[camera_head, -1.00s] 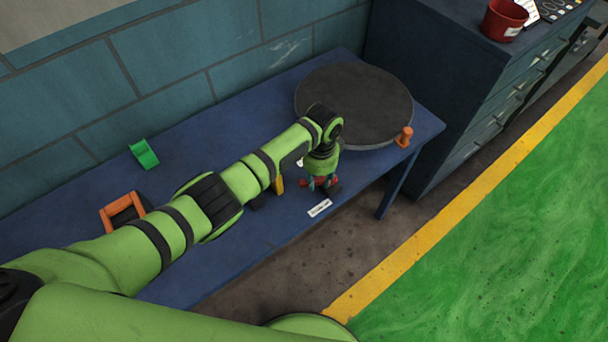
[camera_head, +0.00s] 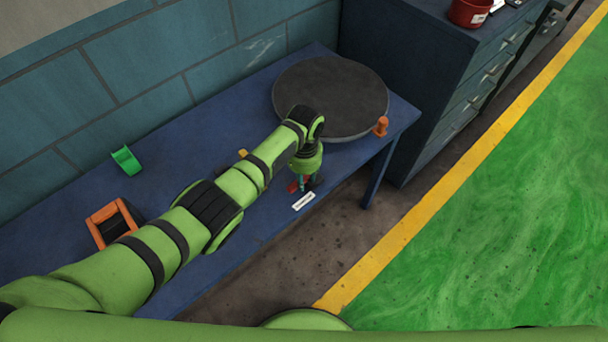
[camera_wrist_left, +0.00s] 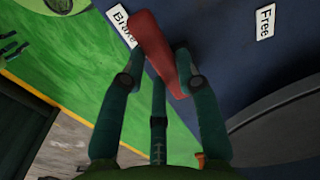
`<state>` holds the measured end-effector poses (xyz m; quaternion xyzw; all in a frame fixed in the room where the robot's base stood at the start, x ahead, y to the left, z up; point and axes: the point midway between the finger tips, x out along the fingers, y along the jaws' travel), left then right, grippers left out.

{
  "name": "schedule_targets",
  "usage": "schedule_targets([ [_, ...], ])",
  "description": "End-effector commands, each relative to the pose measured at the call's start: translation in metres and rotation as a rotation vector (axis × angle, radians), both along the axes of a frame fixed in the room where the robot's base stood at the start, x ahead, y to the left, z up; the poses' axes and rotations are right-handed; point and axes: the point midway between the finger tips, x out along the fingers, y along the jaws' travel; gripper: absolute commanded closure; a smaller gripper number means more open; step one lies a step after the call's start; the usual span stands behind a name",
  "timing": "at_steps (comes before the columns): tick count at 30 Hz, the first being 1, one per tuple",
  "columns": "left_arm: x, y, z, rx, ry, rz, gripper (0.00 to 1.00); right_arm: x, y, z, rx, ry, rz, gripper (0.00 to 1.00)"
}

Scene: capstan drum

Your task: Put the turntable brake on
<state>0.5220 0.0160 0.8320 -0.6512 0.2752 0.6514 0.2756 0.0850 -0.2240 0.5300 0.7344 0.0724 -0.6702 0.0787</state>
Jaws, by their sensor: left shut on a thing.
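The turntable (camera_head: 335,88) is a dark round disc at the far end of the blue bench. The red brake lever (camera_wrist_left: 158,50) shows in the wrist view, its wide end beside and partly over the edge of the "Brake" label (camera_wrist_left: 121,24). The "Free" label (camera_wrist_left: 265,22) lies apart at the upper right. My left gripper (camera_wrist_left: 160,72) is shut on the lever, with fingers on both sides of it. In the head view my left gripper (camera_head: 304,181) points down close to a white label (camera_head: 304,201) at the bench's front edge. My right gripper is out of view.
An orange knob (camera_head: 381,126) stands at the turntable's right edge. A green bracket (camera_head: 126,160) and an orange-framed item (camera_head: 106,223) lie on the bench's left part. A small yellow thing (camera_head: 242,153) shows behind my arm. A blue drawer cabinet (camera_head: 440,110) stands right of the bench.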

Motion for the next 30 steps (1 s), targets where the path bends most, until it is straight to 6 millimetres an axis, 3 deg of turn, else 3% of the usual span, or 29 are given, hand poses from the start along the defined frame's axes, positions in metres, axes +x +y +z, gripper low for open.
schedule_targets([
  [8,0.000,0.000,0.000,-0.002,0.002,0.011,1.00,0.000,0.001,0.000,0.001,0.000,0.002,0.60],
  [9,0.000,0.000,0.000,-0.002,0.002,0.011,0.60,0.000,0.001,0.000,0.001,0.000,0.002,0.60],
  [10,0.000,0.000,0.000,-0.002,0.002,0.010,0.48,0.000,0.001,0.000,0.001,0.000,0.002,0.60],
  [11,0.000,0.000,0.000,-0.002,0.002,0.010,0.43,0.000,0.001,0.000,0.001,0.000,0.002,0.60],
  [23,0.000,0.000,0.003,-0.002,-0.001,0.005,0.43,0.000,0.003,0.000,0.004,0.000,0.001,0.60],
  [30,0.001,0.000,0.037,-0.004,-0.004,0.004,0.43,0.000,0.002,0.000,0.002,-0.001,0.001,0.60],
])
